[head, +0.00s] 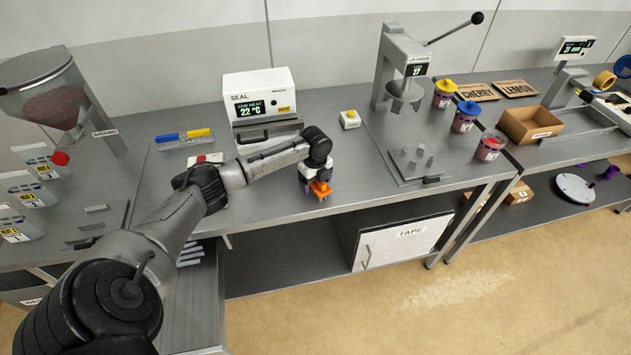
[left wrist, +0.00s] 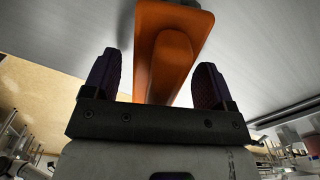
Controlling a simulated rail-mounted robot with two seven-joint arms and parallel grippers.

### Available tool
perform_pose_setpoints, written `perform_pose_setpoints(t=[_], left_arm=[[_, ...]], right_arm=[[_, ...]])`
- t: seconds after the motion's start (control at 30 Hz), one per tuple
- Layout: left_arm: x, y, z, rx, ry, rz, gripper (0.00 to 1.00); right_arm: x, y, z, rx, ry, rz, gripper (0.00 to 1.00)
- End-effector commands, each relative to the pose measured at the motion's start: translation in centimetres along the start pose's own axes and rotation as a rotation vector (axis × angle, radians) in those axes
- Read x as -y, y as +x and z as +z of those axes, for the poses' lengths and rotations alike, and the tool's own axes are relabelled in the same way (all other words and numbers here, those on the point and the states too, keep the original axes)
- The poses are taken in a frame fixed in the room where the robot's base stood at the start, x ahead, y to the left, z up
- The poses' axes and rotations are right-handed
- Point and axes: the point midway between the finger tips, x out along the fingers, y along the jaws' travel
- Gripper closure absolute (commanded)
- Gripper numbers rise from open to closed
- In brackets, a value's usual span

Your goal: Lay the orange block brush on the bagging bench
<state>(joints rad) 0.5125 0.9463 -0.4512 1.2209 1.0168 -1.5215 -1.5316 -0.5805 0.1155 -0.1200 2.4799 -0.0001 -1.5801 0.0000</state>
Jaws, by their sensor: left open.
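The orange block brush (head: 320,189) is at the grey bench top (head: 265,205), near its front edge and in front of the seal machine. My left gripper (head: 313,180) is directly above it, pointing down. In the left wrist view my left gripper (left wrist: 157,82) has its two dark fingers apart, one on each side of the brush's orange body (left wrist: 172,52). The brush's underside is hidden. My right gripper is not in view.
The seal machine (head: 261,98) stands behind my left gripper, with a yellow-button box (head: 350,119) to its right. A press (head: 405,65) and lidded cups (head: 465,115) stand further right. A brush or tool rack (head: 185,138) is at the back left. Bench around the brush is clear.

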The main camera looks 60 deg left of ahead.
Motion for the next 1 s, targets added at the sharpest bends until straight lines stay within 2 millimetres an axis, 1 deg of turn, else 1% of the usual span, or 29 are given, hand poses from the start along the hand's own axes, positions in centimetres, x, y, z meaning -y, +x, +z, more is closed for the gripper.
perform_pose_setpoints(t=[0.13,0.23,0.37,0.5,0.7,0.9,1.0], left_arm=[[0.0,-0.3,0.0,0.000,0.000,-0.001,0.22],[0.0,-1.3,0.0,0.000,0.000,-0.001,0.22],[0.0,-3.5,0.1,0.002,0.001,-0.002,0.22],[0.1,-6.2,0.0,0.000,0.001,-0.003,0.22],[0.1,-9.5,0.0,0.000,0.000,-0.002,0.22],[0.1,-11.6,0.0,-0.001,0.000,-0.002,0.22],[0.1,-12.1,0.0,-0.001,0.000,-0.001,0.22]], right_arm=[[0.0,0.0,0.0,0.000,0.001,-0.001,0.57],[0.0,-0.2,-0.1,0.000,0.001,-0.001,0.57],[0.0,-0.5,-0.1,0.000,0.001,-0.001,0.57],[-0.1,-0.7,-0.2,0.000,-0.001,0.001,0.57],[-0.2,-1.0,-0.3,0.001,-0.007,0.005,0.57],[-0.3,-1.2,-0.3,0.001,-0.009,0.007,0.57],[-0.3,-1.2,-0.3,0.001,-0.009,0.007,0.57]])
